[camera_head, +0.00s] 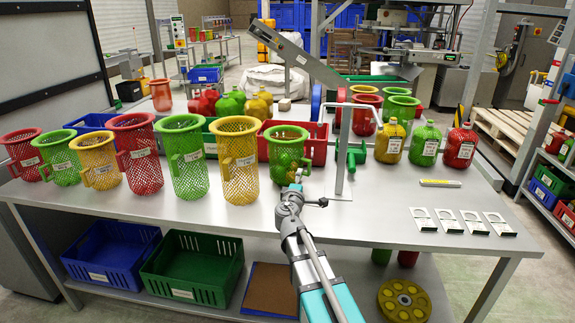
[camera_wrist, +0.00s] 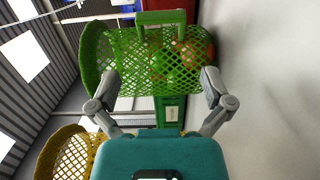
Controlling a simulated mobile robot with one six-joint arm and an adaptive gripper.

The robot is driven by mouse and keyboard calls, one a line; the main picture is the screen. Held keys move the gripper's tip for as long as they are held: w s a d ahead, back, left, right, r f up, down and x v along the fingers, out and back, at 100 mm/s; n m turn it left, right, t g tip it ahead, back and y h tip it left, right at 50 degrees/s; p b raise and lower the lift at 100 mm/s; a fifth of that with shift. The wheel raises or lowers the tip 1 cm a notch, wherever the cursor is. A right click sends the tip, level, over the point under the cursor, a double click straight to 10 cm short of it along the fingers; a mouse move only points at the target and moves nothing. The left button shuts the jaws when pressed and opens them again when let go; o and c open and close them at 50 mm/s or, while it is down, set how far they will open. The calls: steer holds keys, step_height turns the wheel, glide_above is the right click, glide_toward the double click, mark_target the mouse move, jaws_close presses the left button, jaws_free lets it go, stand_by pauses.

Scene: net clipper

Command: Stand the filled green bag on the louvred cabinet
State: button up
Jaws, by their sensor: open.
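A green filled net bag (camera_head: 425,145) with a white label stands on the right of the table, between a yellow and a red one. More filled green bags (camera_head: 230,103) stand farther back. My gripper (camera_head: 296,184) is open at the table's front middle, facing a green mesh basket (camera_head: 284,142). In the wrist view, this basket (camera_wrist: 165,65) appears sideways between the spread fingers (camera_wrist: 160,92), with reddish-orange contents showing through the mesh. I cannot tell whether the fingers touch it. I cannot make out a louvred cabinet in either view.
Several red, green and yellow mesh baskets (camera_head: 188,165) line the table's left side. A red crate (camera_head: 315,146) and a grey upright stand (camera_head: 341,160) are close to my gripper. White clips (camera_head: 448,221) lie at front right.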

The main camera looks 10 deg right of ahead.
steer(key=shift+x, duration=3.05)
steer(key=shift+w, duration=0.1)
steer(key=shift+x, duration=2.5)
steer(key=shift+a+f, duration=0.1)
steer(key=c, duration=1)
step_height(320, 180, up, 10)
steer(key=p, duration=0.9)
steer(key=shift+p, duration=0.4)
